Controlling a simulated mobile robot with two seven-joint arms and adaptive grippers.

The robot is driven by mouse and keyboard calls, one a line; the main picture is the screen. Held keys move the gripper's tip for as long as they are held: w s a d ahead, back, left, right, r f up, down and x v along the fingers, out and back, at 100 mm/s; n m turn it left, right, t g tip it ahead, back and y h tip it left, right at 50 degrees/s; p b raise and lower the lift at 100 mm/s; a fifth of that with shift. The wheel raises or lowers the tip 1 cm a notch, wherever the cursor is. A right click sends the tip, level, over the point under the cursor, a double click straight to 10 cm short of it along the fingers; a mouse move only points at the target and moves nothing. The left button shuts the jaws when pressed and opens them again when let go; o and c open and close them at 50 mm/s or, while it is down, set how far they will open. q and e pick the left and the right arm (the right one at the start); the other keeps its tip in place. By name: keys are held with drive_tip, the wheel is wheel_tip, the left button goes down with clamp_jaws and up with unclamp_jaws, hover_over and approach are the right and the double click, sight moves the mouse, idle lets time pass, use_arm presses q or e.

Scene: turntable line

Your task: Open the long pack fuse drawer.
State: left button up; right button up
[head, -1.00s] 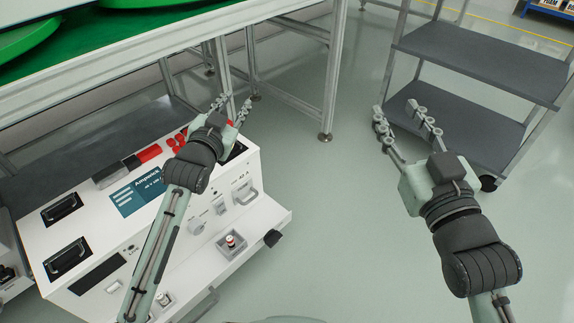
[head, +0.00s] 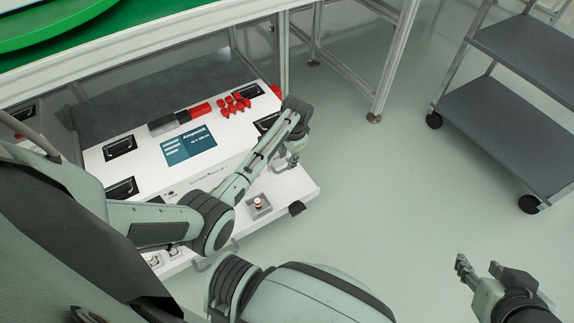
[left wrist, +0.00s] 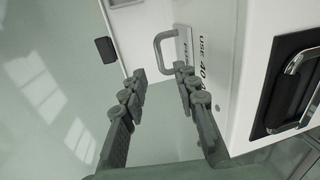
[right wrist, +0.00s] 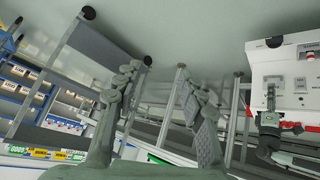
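The long white pack (head: 235,150) sits low under the green-topped table, its dark blue label facing up. In the left wrist view, the fuse drawer's grey U-shaped handle (left wrist: 166,46) stands out from the pack's white front face beside lettering partly reading "USE 40". My right gripper (right wrist: 155,72) is open and empty, away from the pack.
A small square holder with a red-topped part (head: 259,205) is on the pack's front ledge. Red parts (head: 234,101) lie on top. A grey shelf cart (head: 510,120) stands at right. The floor between cart and pack is clear.

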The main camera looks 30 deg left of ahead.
sight(276, 162)
use_arm(q)
drive_tip(key=f, duration=0.1)
drive_tip(key=f+b, duration=0.1)
drive_tip(key=f, duration=0.3)
drive_tip(key=shift+w+a+f+b, duration=0.2)
drive_tip(key=shift+w+a+b, duration=0.05)
drive_tip(key=shift+a+b, duration=0.15)
use_arm(e)
drive_tip(key=w+a+r+t+y, duration=0.2)
drive_tip(key=w+a+r+t, duration=0.3)
drive_tip(key=a+r, duration=0.2)
drive_tip(key=shift+w+r+n+y, duration=0.25)
drive_tip(key=shift+w+n+y, duration=0.1)
drive_tip(key=shift+n+y, duration=0.05)
drive_tip(key=shift+a, duration=0.1)
use_arm(q)
clamp_jaws()
